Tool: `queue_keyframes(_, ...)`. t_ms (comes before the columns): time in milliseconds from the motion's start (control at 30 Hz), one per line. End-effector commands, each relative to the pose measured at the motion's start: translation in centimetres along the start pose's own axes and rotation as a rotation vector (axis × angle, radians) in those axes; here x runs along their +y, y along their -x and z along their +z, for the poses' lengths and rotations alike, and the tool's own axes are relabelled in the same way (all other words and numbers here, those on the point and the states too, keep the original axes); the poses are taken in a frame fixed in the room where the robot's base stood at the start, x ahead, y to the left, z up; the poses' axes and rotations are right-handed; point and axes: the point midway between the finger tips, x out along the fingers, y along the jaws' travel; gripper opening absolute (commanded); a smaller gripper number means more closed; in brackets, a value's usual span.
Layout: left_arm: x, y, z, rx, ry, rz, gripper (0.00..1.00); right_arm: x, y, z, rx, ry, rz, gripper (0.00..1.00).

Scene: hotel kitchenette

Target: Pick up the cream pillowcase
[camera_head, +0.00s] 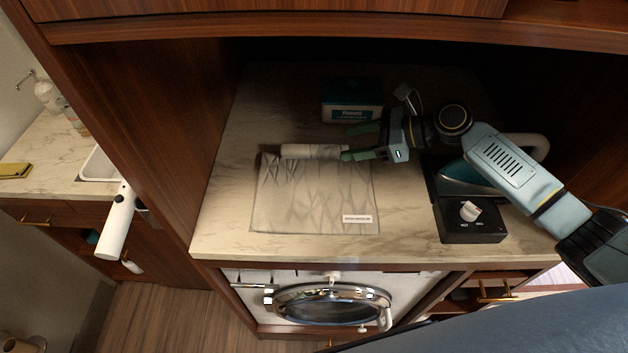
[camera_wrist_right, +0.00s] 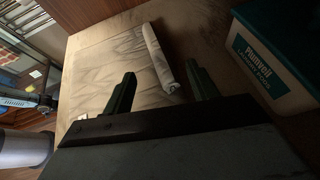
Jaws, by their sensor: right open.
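My right gripper (camera_head: 356,142) is open at the right end of the roll. In the right wrist view the roll (camera_wrist_right: 158,58) reaches between the two green fingers (camera_wrist_right: 162,82), its near end closer to the right finger. I cannot tell whether they touch. The flat cloth also shows there (camera_wrist_right: 108,62). My left gripper is not in view.
A teal and white box (camera_head: 351,103) stands behind the roll and shows at the right in the wrist view (camera_wrist_right: 268,65). An iron (camera_head: 470,178) and a black box with a knob (camera_head: 470,222) stand at the right. Bare counter (camera_head: 225,195) lies at the left.

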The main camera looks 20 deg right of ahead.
Motion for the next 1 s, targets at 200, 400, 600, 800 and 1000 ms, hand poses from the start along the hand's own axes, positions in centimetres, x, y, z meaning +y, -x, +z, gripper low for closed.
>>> queue_keyframes(200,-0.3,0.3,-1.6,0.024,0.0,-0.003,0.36,-0.4,-3.1,0.4,-0.002,0.001,0.001,0.58)
queue_keyframes(400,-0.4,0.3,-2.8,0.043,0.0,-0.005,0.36,-0.4,-5.2,0.3,0.0,0.001,0.0,0.58)
queue_keyframes(600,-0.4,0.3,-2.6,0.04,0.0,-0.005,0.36,-0.4,-5.4,0.2,0.001,0.001,0.0,0.58)
queue_keyframes(800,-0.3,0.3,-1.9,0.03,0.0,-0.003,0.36,-0.3,-5.3,0.2,0.001,0.001,0.0,0.39)
queue_keyframes(1000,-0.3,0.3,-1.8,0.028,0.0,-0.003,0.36,-0.3,-5.3,0.2,0.001,0.001,0.001,0.12)
